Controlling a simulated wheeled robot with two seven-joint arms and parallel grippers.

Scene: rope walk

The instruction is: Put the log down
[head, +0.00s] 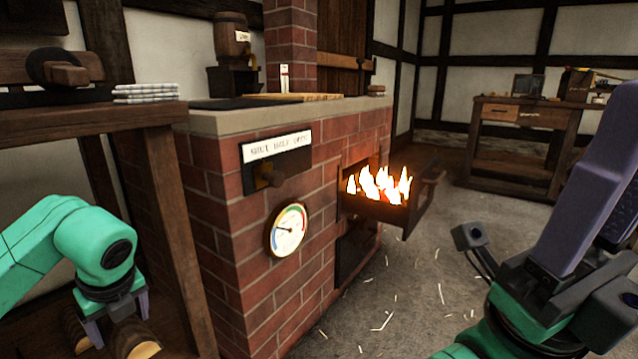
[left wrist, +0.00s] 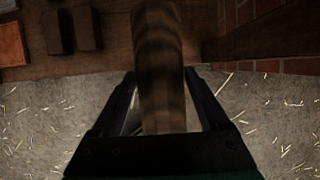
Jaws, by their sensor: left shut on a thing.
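The log (left wrist: 160,70) is brown with dark bands. In the left wrist view it stands between the two fingers of my left gripper (left wrist: 160,85) and runs up away from the palm. In the head view my left gripper (head: 118,325) is low at the left, shut on the log. A pale cut end (head: 140,349) shows there at its right finger, and darker brown wood (head: 75,328) shows at its left; I cannot tell whether both are one piece. My right gripper (head: 612,150) is close at the right edge, fingers upward, seen from the side; its opening is unclear.
A brick stove (head: 240,215) stands in the middle, its fire drawer (head: 385,211) pulled out with flames. A wooden table (head: 150,113) with folded cloths (head: 145,92) is at the left. A workbench (head: 515,120) stands at the back right. The straw-strewn floor (head: 420,290) between is open.

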